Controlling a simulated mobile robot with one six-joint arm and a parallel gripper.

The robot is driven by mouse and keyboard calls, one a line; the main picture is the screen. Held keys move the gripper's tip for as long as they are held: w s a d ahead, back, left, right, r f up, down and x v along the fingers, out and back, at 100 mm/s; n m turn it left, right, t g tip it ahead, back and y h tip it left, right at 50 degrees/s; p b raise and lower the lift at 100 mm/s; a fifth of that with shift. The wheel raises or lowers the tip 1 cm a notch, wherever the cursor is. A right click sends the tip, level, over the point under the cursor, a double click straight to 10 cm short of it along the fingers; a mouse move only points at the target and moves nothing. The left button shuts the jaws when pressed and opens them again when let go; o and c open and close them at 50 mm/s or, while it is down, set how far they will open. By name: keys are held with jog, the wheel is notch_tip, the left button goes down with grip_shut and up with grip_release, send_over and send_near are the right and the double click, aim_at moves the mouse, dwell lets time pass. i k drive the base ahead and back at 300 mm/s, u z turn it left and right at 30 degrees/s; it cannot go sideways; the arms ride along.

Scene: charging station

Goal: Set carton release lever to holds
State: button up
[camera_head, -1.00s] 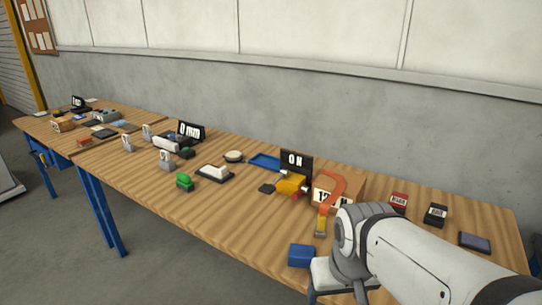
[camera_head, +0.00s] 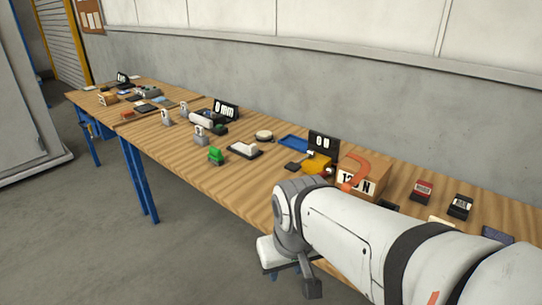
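A brown carton (camera_head: 372,178) with a white label sits on the wooden table, right of centre. A curved orange piece (camera_head: 359,168) shows in front of it; I cannot tell whether this is the release lever, and its lower part is hidden behind my arm. A yellow device (camera_head: 317,162) stands just left of the carton, below a black display (camera_head: 323,145). My gripper (camera_head: 312,288) shows only in part as a dark piece at the low end of my arm, off the table's front edge and apart from the carton. Its fingers cannot be made out.
The long wooden table (camera_head: 190,172) runs away to the left. Red (camera_head: 422,191) and black (camera_head: 460,206) items stand right. Floor in front is clear.

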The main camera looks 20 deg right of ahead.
aim_at(330, 171)
jog(key=u, duration=0.1)
jog(key=k, duration=2.15)
jog(key=z, duration=0.45)
jog(key=i, duration=1.5)
jog(key=z, duration=0.05)
